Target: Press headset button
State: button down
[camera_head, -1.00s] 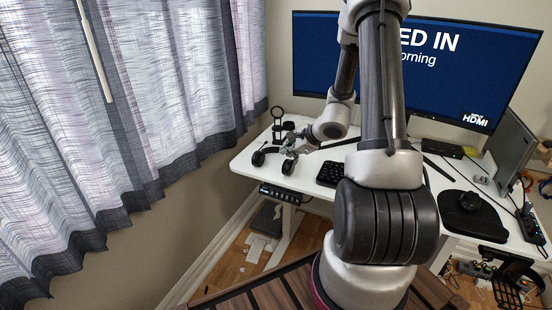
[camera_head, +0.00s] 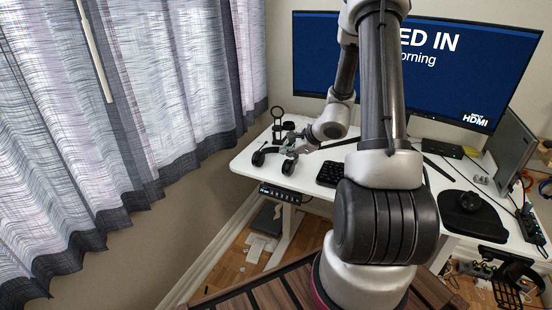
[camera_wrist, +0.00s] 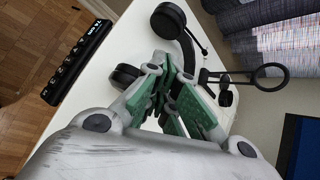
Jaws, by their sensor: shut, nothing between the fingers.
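The black headset (camera_head: 263,154) lies on the left end of the white desk. In the wrist view one ear cup (camera_wrist: 168,20) shows at the top and another (camera_wrist: 125,77) to the left of my gripper (camera_wrist: 172,62). In the head view my gripper (camera_head: 289,149) is down at the headset, between its ear cups. Its green-padded fingers are closed together and empty, close over the headset. The fingers hide part of the headset, and I cannot tell whether the tips touch it. I cannot make out the button itself.
A black stand with a ring (camera_head: 278,114) is behind the headset. A desk control panel (camera_head: 280,194) hangs under the front edge. A keypad (camera_head: 331,173) lies to the right, before a large monitor (camera_head: 470,70). A curtain (camera_head: 150,90) hangs at the left.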

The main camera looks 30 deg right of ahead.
jog(key=shift+f, duration=0.1)
jog(key=shift+f, duration=0.35)
jog(key=shift+f, duration=0.2)
dwell(0.4)
jog(key=shift+r, duration=0.7)
notch_tip(320, 180, up, 6)
dwell(0.5)
